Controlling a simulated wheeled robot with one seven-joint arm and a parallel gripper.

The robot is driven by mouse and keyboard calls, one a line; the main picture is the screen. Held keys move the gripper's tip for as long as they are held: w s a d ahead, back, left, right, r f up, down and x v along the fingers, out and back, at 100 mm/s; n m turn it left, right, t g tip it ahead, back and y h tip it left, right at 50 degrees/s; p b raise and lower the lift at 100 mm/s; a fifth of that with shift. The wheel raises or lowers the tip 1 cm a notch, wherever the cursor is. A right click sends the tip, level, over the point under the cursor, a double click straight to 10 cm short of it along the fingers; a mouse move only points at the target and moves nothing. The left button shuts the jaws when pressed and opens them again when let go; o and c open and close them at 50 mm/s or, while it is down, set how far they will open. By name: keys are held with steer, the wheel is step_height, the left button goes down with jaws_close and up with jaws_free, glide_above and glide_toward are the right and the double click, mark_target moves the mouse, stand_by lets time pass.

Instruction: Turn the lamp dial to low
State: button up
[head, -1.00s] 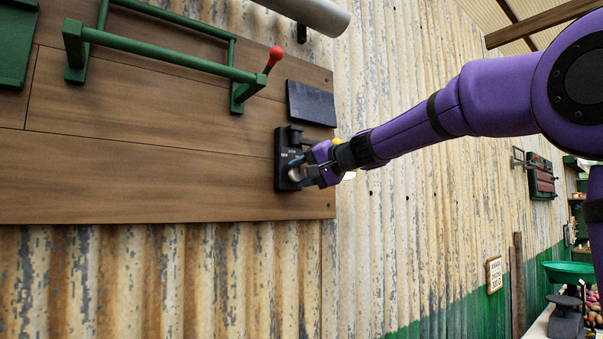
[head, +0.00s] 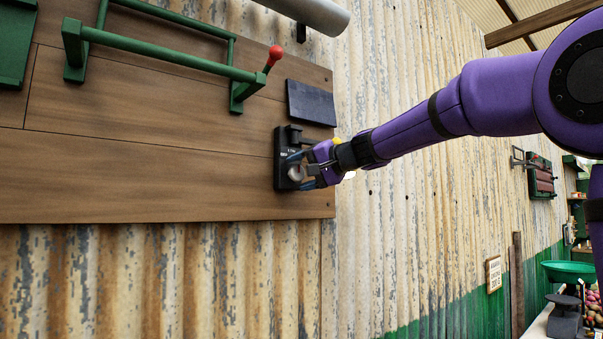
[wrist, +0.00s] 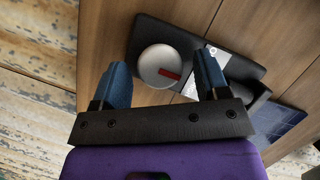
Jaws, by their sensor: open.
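The lamp dial is a round light-grey knob (wrist: 160,67) with a red pointer mark, on a black plate (wrist: 228,68) fixed to the wooden board. In the head view the black plate (head: 281,160) is near the board's right edge, and the dial is partly covered by my gripper. My gripper (wrist: 163,60) is open, its two blue fingers on either side of the dial. In the wrist view gaps show between the fingers and the knob.
A dark blue panel (head: 311,103) sits just above the plate. A green rail frame (head: 165,55) with a red-knobbed lever (head: 274,55) stands out from the board (head: 130,170) higher up. A grey tube (head: 310,14) juts out above. The corrugated wall below is clear.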

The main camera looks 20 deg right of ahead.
steer(key=v, duration=1)
steer(key=shift+s+d, duration=0.15)
steer(key=shift+s, duration=0.1)
steer(key=s+f+n+g+h, duration=0.4)
steer(key=s+f+g+h, duration=0.3)
steer(key=s+f, duration=2.2)
step_height(320, 180, down, 3)
steer(key=h, duration=0.2)
steer(key=shift+s+n+h, duration=0.2)
steer(key=shift+n+h, duration=0.2)
steer(key=shift+f, duration=0.1)
